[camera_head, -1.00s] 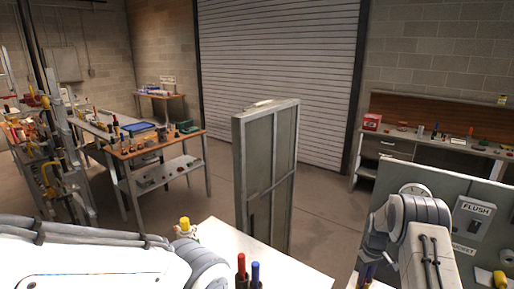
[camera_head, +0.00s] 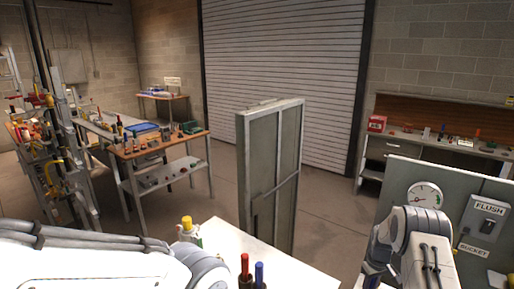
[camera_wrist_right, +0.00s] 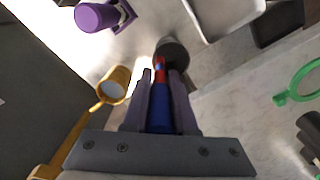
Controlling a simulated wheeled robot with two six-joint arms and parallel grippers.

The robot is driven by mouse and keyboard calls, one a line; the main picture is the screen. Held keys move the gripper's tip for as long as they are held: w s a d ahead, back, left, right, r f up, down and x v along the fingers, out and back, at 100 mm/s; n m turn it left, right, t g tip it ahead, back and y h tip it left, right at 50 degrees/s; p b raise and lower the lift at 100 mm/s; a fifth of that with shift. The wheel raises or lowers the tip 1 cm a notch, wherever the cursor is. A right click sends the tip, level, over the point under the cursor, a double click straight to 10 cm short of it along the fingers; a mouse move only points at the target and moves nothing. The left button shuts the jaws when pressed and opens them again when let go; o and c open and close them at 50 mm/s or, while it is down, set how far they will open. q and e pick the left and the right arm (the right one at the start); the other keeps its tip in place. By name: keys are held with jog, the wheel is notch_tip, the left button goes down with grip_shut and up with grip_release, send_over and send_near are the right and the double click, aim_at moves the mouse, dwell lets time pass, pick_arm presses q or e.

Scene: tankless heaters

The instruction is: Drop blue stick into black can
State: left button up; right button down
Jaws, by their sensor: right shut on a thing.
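My right gripper (camera_wrist_right: 160,78) is shut on the blue stick (camera_wrist_right: 160,108), which lies lengthwise between its two fingers in the right wrist view. A red piece (camera_wrist_right: 160,66) shows just beyond the blue part; I cannot tell if it belongs to the stick. A dark round can (camera_wrist_right: 174,52) is just beyond the fingertips, and the red piece overlaps it; I cannot tell whether they touch. In the head view my right arm is at the lower right, its gripper mostly cut off. My left arm enters from the left, its gripper out of frame.
The right wrist view shows a purple cylinder (camera_wrist_right: 96,17), a yellow ring-shaped tool (camera_wrist_right: 113,84), a green ring (camera_wrist_right: 306,80) and a light tray (camera_wrist_right: 222,14) around the can. In the head view, red (camera_head: 245,264) and blue (camera_head: 260,272) upright pieces stand on a white table (camera_head: 285,268).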

jog(key=c, duration=0.6)
grip_release()
jog(key=shift+c, duration=0.2)
jog(key=shift+r, duration=0.1)
